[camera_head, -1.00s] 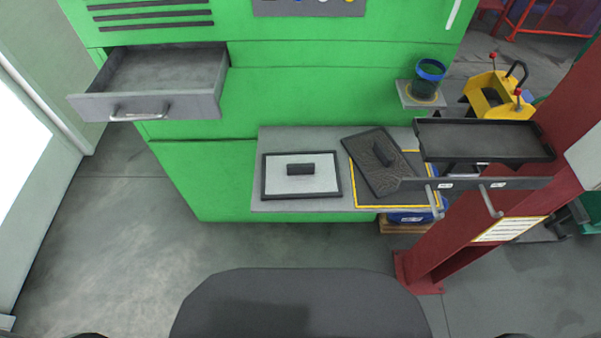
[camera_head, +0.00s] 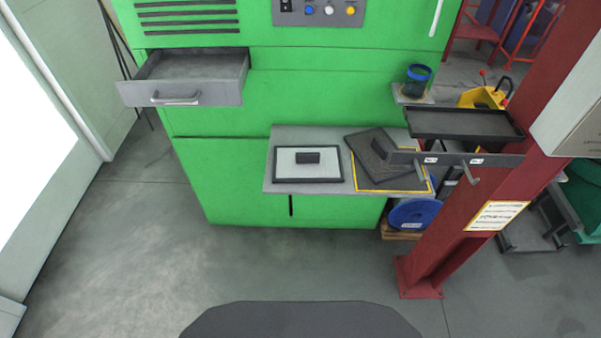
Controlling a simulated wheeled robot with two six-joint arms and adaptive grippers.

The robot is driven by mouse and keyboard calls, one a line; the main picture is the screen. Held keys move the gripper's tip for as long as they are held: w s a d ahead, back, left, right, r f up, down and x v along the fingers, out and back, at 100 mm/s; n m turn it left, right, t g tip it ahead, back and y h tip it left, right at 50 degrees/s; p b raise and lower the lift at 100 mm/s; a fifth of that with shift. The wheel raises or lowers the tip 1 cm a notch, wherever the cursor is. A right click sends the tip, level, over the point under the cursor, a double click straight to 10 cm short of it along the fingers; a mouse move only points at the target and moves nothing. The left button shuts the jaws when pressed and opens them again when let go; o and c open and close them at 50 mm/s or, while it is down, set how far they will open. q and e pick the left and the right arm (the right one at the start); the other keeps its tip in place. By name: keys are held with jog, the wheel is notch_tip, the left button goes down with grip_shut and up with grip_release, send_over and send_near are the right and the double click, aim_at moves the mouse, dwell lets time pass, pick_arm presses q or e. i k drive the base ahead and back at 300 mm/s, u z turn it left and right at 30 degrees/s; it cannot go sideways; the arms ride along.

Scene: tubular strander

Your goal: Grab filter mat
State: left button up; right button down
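Two flat panels lie on a grey shelf (camera_head: 270,178) at the front of the green machine. The left panel (camera_head: 287,171) is light grey with a black frame and a black block-shaped handle on top. The right panel (camera_head: 367,152) is dark, perhaps the filter mat, and lies turned at an angle over a yellow-bordered dark area (camera_head: 395,187). A bar with hooks hides part of its right side. I cannot tell for sure which panel is the filter mat. Neither of my grippers is in view.
An open grey drawer (camera_head: 188,92) juts out at the upper left. A black tray (camera_head: 463,123) and hook bar (camera_head: 455,159) on a red column (camera_head: 470,205) overhang the shelf's right side. A blue-rimmed cup (camera_head: 417,78) stands behind. The floor in front is clear.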

aim_at(311, 163)
jog(key=u, duration=0.9)
jog(key=i, duration=1)
jog(key=z, duration=0.55)
